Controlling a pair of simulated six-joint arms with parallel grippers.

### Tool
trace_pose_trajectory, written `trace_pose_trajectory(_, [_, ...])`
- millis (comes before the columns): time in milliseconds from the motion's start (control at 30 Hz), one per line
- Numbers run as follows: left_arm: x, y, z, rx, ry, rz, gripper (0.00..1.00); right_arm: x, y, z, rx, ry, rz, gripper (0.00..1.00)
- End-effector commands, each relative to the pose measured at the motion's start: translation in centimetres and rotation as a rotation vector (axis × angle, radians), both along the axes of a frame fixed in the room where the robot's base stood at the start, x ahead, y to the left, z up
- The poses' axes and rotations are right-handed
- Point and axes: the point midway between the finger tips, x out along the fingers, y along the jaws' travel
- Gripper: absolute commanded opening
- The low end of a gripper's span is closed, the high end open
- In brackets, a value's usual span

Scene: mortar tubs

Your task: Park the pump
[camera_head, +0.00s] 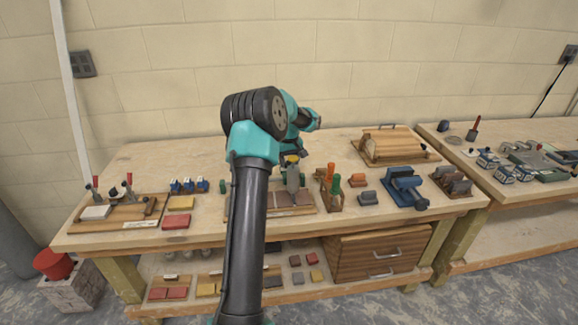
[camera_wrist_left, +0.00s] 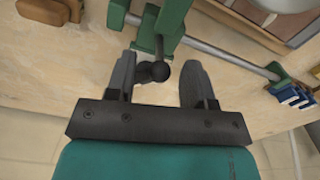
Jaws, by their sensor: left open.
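No thing in view can be named the pump with certainty. A blue device with a dark cylindrical handle (camera_head: 405,187) stands at the right part of the near bench. My left gripper (camera_head: 293,184) points down over the middle of the bench, above a board with brown tiles (camera_head: 283,200). In the left wrist view the left gripper (camera_wrist_left: 160,82) is open, its two dark fingers apart. A black knob (camera_wrist_left: 154,72) on a green clamp-like fixture (camera_wrist_left: 160,24) shows between the fingers. I cannot tell whether they touch it. My right gripper is not in view.
A wooden board with red-handled clamps (camera_head: 110,208) lies at the left. A wooden rack with orange and green handles (camera_head: 330,190) stands right of my gripper. A wooden box (camera_head: 392,145) is at the back. My arm hides part of the bench middle.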

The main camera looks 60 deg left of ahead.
Motion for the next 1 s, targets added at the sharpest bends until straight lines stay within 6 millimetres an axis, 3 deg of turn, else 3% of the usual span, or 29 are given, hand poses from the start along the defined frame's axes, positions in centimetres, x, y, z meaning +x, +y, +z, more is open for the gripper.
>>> trace_pose_trajectory(200, [0.0,0.0,-1.9,0.000,-0.001,0.000,0.48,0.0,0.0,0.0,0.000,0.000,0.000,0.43])
trace_pose_trajectory(500, [0.0,0.0,-2.1,0.000,-0.001,0.000,0.48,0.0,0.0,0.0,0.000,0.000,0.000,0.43])
trace_pose_trajectory(1000, [0.0,0.0,-2.1,0.000,0.000,0.000,0.01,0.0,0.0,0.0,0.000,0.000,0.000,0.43])
